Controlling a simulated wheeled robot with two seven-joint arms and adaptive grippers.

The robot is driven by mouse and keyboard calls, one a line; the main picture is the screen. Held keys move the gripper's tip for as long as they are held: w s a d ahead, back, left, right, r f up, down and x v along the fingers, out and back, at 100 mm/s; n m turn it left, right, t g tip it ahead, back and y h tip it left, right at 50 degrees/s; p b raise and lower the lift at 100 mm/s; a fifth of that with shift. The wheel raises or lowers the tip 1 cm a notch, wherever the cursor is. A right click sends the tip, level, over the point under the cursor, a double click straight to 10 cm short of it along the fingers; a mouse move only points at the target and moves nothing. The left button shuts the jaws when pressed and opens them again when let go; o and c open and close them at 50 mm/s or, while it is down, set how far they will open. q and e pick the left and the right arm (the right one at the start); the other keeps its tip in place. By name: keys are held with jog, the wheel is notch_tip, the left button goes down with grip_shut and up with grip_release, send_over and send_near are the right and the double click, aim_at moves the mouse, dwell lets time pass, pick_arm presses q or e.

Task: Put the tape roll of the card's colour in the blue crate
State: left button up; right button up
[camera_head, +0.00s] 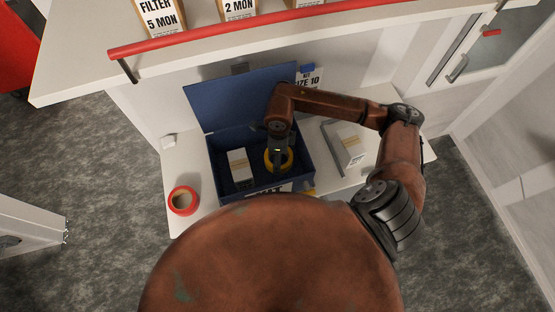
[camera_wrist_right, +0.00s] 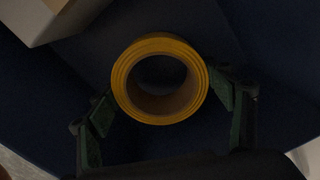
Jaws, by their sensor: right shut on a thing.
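The blue crate (camera_head: 217,180) stands on the bench with its lid raised at the back. My right gripper (camera_head: 278,152) reaches down into the crate and is shut on a yellow tape roll (camera_head: 279,168). In the right wrist view, the yellow tape roll (camera_wrist_right: 160,80) sits between the two fingers of my right gripper (camera_wrist_right: 165,102), its hole facing the camera. I cannot tell whether it touches the crate floor. I cannot make out the colour card for certain. My left gripper is not in view.
A white box (camera_head: 239,165) is in the crate, left of the yellow roll. Another pale box (camera_head: 350,146) stands on the bench to the right. A shelf with a red rail (camera_head: 225,36) overhangs the back. Part of the bench's front is hidden by my own body.

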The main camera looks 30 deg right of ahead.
notch_tip(320, 180, down, 3)
jog(key=shift+f+p, duration=0.1)
jog(key=shift+p, duration=0.2)
jog(key=shift+f, duration=0.1)
jog(key=shift+f, duration=0.1)
jog(key=o, duration=1.2)
jog(key=shift+o, duration=0.2)
jog(key=shift+r, duration=0.25)
notch_tip(320, 180, up, 12)
jog(key=b, duration=0.2)
